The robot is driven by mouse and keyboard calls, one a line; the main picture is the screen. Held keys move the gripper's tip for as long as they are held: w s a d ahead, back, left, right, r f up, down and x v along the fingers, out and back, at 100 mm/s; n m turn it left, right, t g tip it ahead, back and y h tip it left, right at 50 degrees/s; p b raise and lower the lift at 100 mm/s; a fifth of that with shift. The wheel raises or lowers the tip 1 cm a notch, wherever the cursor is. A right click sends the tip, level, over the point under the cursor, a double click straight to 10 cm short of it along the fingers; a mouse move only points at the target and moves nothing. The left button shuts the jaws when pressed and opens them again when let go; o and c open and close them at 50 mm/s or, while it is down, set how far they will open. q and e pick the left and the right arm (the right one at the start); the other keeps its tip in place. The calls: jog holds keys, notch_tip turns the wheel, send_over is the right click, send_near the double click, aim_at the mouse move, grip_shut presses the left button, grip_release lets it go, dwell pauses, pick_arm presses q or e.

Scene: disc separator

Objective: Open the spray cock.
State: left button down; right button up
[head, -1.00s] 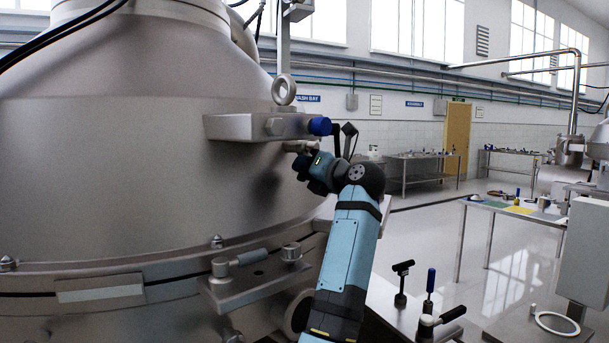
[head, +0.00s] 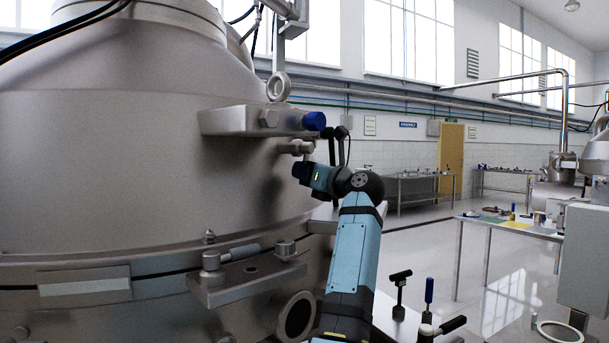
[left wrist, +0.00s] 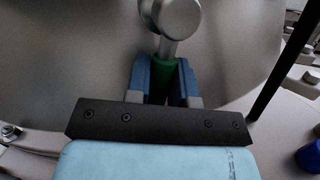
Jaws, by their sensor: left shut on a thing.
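The spray cock (head: 298,147) is a small metal fitting on the side of the big steel vessel (head: 130,150), below a bracket with a blue knob. In the left wrist view its rounded metal body (left wrist: 176,18) is at top centre, and a green handle (left wrist: 163,68) runs down from it. My left gripper (head: 302,172) is just below the cock in the head view. In the left wrist view its blue fingers (left wrist: 162,85) are on both sides of the green handle, shut on it. The handle is hidden by the gripper in the head view. My right gripper is not in view.
The bracket (head: 235,121) with the blue knob (head: 314,121) juts out just above my gripper. A lower clamp plate (head: 250,272) sticks out from the vessel. Upright handled tools (head: 429,290) stand at lower right. Work tables (head: 505,227) are farther back, with open floor between.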

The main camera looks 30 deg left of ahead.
pick_arm(q)
jog(key=c, duration=1)
grip_release()
jog(key=shift+d, duration=0.1)
jog(key=b+v, duration=0.1)
jog(key=v, duration=1.2)
jog(key=shift+d+b, duration=0.35)
jog(key=shift+b, duration=0.05)
jog(key=shift+s, duration=0.1)
